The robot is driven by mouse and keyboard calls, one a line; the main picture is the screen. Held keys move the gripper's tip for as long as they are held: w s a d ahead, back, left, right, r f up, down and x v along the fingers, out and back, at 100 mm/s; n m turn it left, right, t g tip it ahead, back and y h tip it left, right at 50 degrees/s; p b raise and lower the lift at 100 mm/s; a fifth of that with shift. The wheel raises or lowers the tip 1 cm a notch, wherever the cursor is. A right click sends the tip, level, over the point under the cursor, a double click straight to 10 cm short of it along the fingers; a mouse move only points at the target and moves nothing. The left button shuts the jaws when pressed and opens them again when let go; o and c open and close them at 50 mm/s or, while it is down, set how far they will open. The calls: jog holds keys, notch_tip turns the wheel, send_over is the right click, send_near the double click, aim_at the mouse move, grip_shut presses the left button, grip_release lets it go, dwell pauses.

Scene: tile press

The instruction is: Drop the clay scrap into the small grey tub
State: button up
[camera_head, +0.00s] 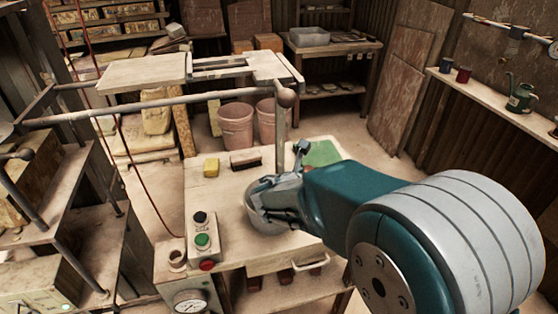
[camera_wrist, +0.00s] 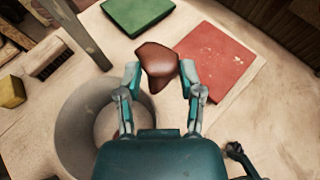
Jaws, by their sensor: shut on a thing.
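The clay scrap (camera_wrist: 158,62) is a reddish-brown, irregular lump between the two fingers of my gripper (camera_wrist: 160,78) in the wrist view. My gripper is shut on it. The small grey tub (camera_wrist: 72,128) is round and open. It lies to the lower left of the scrap in the wrist view, partly behind my gripper's body. In the head view the tub (camera_head: 257,218) stands on the pale worktable, with my gripper (camera_head: 287,190) overlapping it. I cannot make out the scrap there.
A green slab (camera_wrist: 137,12) and a red slab (camera_wrist: 216,58) lie beyond the gripper. A brush (camera_wrist: 48,58) and a yellow sponge (camera_wrist: 11,92) lie to the left. An upright press bar (camera_head: 281,128) stands behind the tub. A button box (camera_head: 203,240) is at the table's left.

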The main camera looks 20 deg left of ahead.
jog(key=s+a+r+n+y, duration=0.2)
jog(key=s+a+r, duration=0.1)
jog(key=a+r, duration=0.3)
notch_tip(320, 180, down, 7)
jog(key=a, duration=0.1)
jog(key=shift+w, duration=0.25)
jog(key=shift+f, duration=0.1)
jog(key=o, duration=1.2)
jog(key=shift+c, duration=0.2)
jog(key=v, duration=1.1)
jog(key=shift+s, duration=0.5)
